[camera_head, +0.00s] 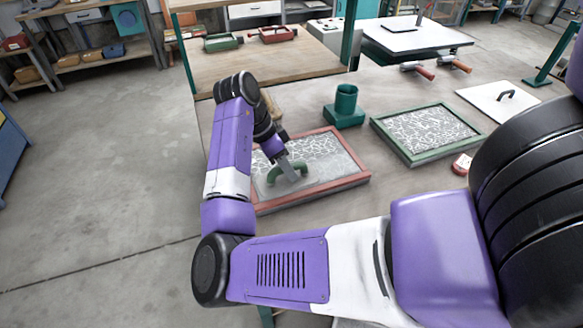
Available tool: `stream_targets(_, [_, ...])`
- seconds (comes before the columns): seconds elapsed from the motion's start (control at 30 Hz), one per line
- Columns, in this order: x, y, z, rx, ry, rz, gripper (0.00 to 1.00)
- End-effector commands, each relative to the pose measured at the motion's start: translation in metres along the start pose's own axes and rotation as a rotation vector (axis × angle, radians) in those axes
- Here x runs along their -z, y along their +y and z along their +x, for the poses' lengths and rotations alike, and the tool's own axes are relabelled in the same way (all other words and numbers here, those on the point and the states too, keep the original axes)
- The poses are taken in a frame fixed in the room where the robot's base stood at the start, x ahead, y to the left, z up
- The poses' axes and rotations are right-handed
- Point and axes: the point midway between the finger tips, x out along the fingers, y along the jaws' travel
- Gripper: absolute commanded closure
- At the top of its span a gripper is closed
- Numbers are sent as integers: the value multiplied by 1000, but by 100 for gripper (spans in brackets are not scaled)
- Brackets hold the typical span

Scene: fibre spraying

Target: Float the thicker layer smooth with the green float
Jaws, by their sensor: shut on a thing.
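My gripper (290,170) is shut on the handle of the green float (275,177). The float is low over the red-framed tray (345,181) and appears to rest on the layer inside it; the exact contact is too small to tell. The layer (330,156) in the red frame shows a white, cracked-looking pattern at the back and right, and a smoother grey patch around the float. A second layer (428,132) with a denser white fibre pattern lies in the green-framed tray (403,155) to the right. My arm hides the left part of the red tray.
A dark green cup on a block (345,105) stands behind the trays. A white board with a black handle (500,99) lies at the right. A small red and white object (462,164) sits right of the green tray.

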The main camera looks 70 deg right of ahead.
Motion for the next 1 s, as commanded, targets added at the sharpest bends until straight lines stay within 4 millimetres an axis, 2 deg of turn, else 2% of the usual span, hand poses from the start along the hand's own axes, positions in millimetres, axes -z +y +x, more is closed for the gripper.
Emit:
stream_targets(0.2, [15, 0, 6, -1, 0, 3, 100])
stream_targets(1.0, [52, 1, 22, -3, 0, 2, 100])
